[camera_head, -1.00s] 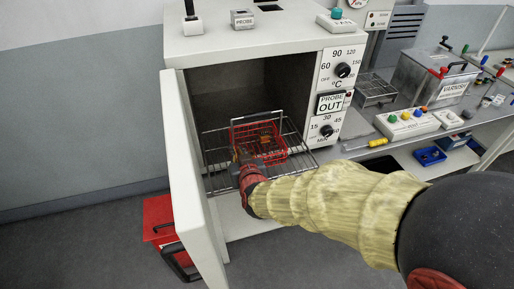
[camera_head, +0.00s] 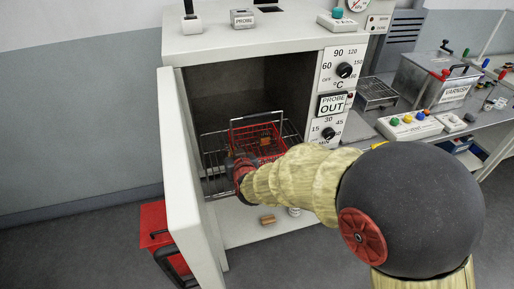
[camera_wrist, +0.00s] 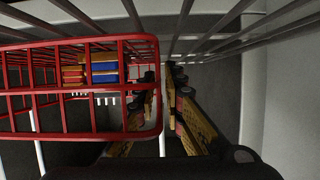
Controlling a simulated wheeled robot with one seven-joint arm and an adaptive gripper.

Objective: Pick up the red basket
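The red basket (camera_head: 253,143) is a wire basket with a thin pale handle, standing on the wire rack (camera_head: 216,150) in the open oven. Small coloured pieces show in it. My gripper (camera_head: 238,163) is at its front left corner in the head view, largely hidden by its own body. In the wrist view, rack bars cross the top, and the basket (camera_wrist: 70,88) fills the left side. My gripper's dark and yellow fingers (camera_wrist: 168,105) stand apart by the basket's right end, one partly behind its red bars. A gap shows between them; firm contact with the basket cannot be told.
The open oven door (camera_head: 191,180) stands close left of my gripper. Below the rack, a brown block (camera_head: 267,220) and a small white cylinder lie on a shelf. A red box (camera_head: 154,225) is on the floor. The varnish tank (camera_head: 420,80) stands right.

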